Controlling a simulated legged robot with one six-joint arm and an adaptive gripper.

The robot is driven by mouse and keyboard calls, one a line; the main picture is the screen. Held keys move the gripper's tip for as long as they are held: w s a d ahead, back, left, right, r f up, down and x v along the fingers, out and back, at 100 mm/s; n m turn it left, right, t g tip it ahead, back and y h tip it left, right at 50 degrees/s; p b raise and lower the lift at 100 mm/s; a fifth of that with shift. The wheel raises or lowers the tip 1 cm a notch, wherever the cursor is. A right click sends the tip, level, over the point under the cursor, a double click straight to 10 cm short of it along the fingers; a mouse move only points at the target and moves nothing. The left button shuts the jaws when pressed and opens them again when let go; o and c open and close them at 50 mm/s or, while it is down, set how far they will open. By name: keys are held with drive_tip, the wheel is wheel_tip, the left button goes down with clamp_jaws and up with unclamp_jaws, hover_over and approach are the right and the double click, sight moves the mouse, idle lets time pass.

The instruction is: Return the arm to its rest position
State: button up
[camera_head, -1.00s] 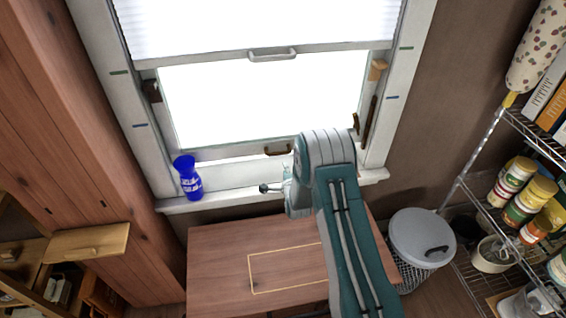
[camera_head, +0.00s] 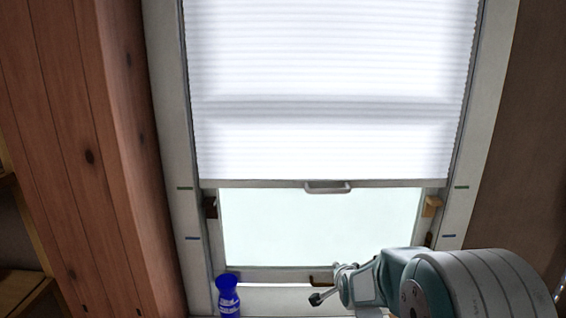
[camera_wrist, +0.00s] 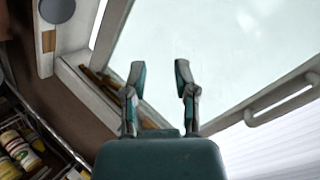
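My gripper (camera_head: 326,284) is at the lower middle of the head view, in front of the lower part of the window, with my arm coming in from the lower right. In the wrist view my gripper (camera_wrist: 160,72) shows two fingers apart with nothing between them. The bright window pane (camera_wrist: 215,45) lies behind the fingers there. The gripper appears clear of the blind and its handle. Part of the window's bottom edge is hidden behind the arm.
A white pleated blind (camera_head: 330,120) covers the upper window, with a handle (camera_head: 327,187) on its bottom rail. A blue bottle (camera_head: 228,296) stands on the sill at left. Wooden boards (camera_head: 80,130) rise at far left. Shelf jars (camera_wrist: 18,150) show at lower left in the wrist view.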

drive_tip(key=s+r+n+g, duration=0.25)
drive_tip(key=s+r, duration=0.25)
drive_tip(key=s, duration=0.3)
drive_tip(key=s+r+n+g, duration=0.1)
drive_tip(key=s+r+n, duration=0.2)
drive_tip(key=s+r, duration=0.45)
drive_tip(key=s+n+g, duration=0.2)
drive_tip(key=s+n, duration=0.3)
drive_tip(key=s, duration=1.6)
drive_tip(key=shift+f+n+g, duration=0.35)
drive_tip(key=shift+f, duration=0.05)
